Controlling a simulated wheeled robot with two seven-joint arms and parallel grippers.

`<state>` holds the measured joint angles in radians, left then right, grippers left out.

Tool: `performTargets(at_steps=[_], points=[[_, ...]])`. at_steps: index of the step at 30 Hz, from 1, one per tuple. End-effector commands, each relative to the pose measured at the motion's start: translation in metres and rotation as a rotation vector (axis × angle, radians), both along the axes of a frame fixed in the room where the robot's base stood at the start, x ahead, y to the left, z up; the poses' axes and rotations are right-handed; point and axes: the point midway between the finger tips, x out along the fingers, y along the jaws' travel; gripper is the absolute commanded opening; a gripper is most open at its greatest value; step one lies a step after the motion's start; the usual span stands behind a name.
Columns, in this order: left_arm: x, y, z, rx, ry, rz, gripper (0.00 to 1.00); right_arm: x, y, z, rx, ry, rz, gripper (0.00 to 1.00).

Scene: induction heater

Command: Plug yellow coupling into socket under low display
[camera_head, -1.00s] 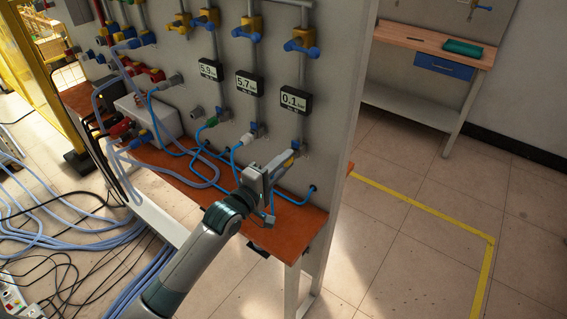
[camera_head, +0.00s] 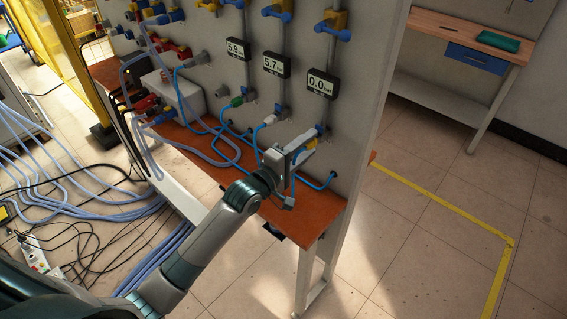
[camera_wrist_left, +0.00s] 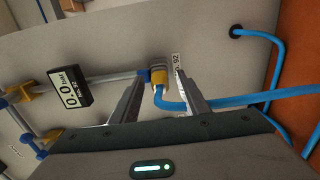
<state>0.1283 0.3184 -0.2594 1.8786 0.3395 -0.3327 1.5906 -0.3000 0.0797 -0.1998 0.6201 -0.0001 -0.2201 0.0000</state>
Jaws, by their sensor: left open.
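The yellow coupling (camera_wrist_left: 159,80) is at the blue socket (camera_wrist_left: 144,75) on the end of the pipe below the low display, which reads 0.0 (camera_head: 321,84). It looks seated there, with a blue hose (camera_wrist_left: 172,105) bending away from it. My left gripper (camera_head: 302,150) is at the panel. In the left wrist view its two fingers are open, one on each side of the coupling, with gaps between. In the head view the gripper mostly hides the coupling. My right gripper is not in view.
Two other displays (camera_head: 276,65) (camera_head: 236,50) read 5.7 and 5.9. A white coupling (camera_head: 268,120) and a green one (camera_head: 236,101) are close by on the left. Blue hoses lie above the brown shelf (camera_head: 310,208). Floor right of the panel is clear.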

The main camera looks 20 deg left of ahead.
Motion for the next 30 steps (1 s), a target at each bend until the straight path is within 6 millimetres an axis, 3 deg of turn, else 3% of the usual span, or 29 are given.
performTargets(at_steps=[8, 21, 30], points=[[-0.031, 0.011, -0.003, -0.001, 0.001, 0.0, 0.41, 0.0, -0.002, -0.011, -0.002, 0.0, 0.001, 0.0], [-0.113, 0.04, -0.004, 0.002, 0.002, -0.001, 0.41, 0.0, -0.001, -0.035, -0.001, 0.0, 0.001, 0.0], [-0.151, 0.055, -0.002, 0.001, 0.002, 0.0, 0.41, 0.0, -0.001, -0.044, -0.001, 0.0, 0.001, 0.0]])
